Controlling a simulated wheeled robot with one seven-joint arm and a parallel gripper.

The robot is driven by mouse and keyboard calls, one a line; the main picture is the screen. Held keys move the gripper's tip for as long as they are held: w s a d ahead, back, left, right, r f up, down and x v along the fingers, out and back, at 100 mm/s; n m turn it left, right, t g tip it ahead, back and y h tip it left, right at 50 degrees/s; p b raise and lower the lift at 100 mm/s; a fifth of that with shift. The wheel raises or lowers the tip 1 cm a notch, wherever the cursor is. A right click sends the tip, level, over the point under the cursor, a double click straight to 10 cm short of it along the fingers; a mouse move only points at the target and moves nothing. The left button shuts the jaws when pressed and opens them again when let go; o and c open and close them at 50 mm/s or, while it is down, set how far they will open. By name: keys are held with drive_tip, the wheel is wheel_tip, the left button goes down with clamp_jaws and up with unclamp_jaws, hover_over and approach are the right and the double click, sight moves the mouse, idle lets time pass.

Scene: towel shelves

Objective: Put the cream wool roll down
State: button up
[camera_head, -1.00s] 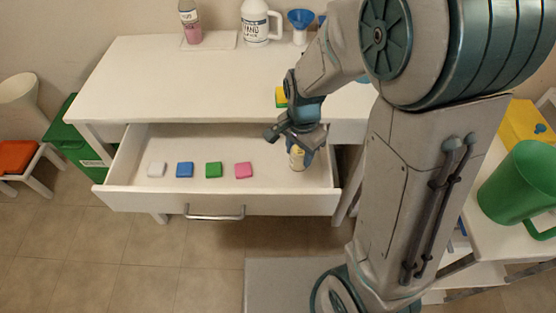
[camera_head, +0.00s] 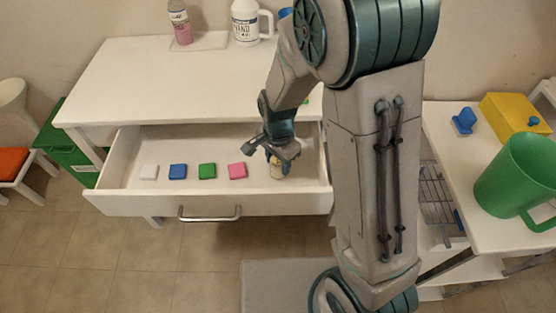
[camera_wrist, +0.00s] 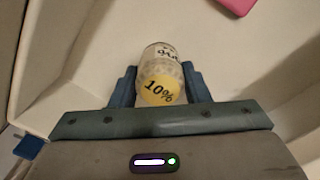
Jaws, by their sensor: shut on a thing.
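My gripper (camera_head: 277,153) is over the right part of the open white drawer (camera_head: 208,203). It is shut on a small pale cream cylinder (camera_head: 277,171) with yellow on it. In the wrist view the cylinder (camera_wrist: 162,65) sits between the two fingers (camera_wrist: 160,88) and carries dark print and a yellow round label reading "10%". It looks more like a jar or labelled roll than plain wool. It is inside the drawer's outline, low near the drawer floor. I cannot tell whether its base touches the floor. No other cream roll shows.
White (camera_head: 148,172), blue (camera_head: 178,171), green (camera_head: 207,170) and pink (camera_head: 237,170) blocks lie in a row left of my gripper. The white table top (camera_head: 180,85) holds a pink bottle (camera_head: 181,27) and white jug (camera_head: 247,22). A green pitcher (camera_head: 515,175) stands right.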

drive_tip(key=o, duration=1)
drive_tip(key=shift+f, duration=0.1)
wheel_tip(320, 180, up, 12)
drive_tip(key=r+p, duration=0.1)
drive_tip(key=p, duration=0.1)
drive_tip(key=s+d+r+n, duration=0.2)
drive_tip(key=s+d+n, duration=0.1)
drive_tip(key=s+d, duration=0.1)
drive_tip(key=s+d+r+n+t, duration=0.1)
drive_tip(key=s+d+r+n, duration=0.1)
drive_tip(key=s+d+n, duration=0.1)
drive_tip(key=s+d+r+n+t, duration=0.1)
drive_tip(key=s+d+r+n, duration=0.1)
drive_tip(key=s+d, duration=0.3)
drive_tip(key=shift+s+r+n, duration=0.2)
drive_tip(key=shift+r+n, duration=0.15)
drive_tip(key=shift+n, duration=0.45)
